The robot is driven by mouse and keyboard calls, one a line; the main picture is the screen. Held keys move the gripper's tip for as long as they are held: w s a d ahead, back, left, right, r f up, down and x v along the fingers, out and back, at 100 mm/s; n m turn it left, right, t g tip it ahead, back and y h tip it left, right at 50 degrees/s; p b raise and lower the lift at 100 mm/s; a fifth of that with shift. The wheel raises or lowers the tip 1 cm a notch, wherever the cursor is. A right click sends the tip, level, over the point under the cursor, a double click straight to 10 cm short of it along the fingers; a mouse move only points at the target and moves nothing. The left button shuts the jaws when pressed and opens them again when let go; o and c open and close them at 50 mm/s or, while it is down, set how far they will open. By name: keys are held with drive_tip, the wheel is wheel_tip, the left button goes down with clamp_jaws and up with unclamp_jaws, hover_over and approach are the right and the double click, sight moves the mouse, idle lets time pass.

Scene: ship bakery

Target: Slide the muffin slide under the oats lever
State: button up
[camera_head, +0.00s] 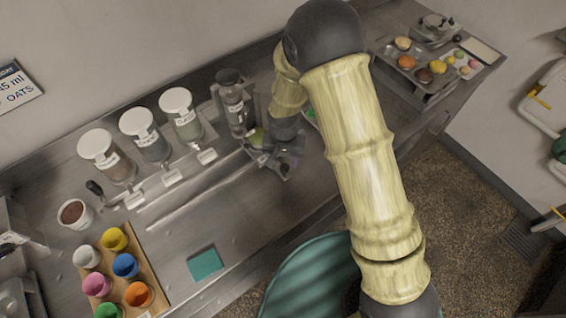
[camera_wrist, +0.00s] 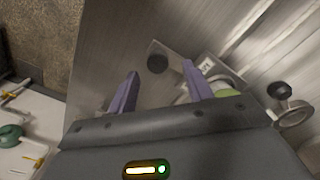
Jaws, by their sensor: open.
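The slide looks like a flat metal plate (camera_wrist: 152,88) with a black knob (camera_wrist: 157,63). A lime-green cup (camera_wrist: 224,89) is at its right, partly behind a finger, and also shows in the head view (camera_head: 257,137). My gripper (camera_head: 283,163) is low over the counter beside the cup. In the wrist view its two purple fingers (camera_wrist: 159,82) are spread with nothing between them, near the knob.
A dark dispenser (camera_head: 233,103) stands just left of my arm. A wooden rack (camera_head: 147,267) of coloured cups, a brown-filled bowl (camera_head: 75,213) and a teal square (camera_head: 205,264) lie left. A tray of muffins (camera_head: 425,85) is at the right. The counter before the levers is mostly clear.

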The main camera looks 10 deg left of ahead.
sight(285, 167)
drive_tip(key=f, duration=0.3)
drive_tip(key=shift+w+d+p, duration=0.15)
drive_tip(key=shift+d+p, duration=0.1)
drive_tip(key=shift+p, duration=0.1)
drive_tip(key=shift+a+f, duration=0.1)
drive_tip(key=shift+f, duration=0.3)
drive_tip(key=shift+c, duration=0.2)
clamp_jaws()
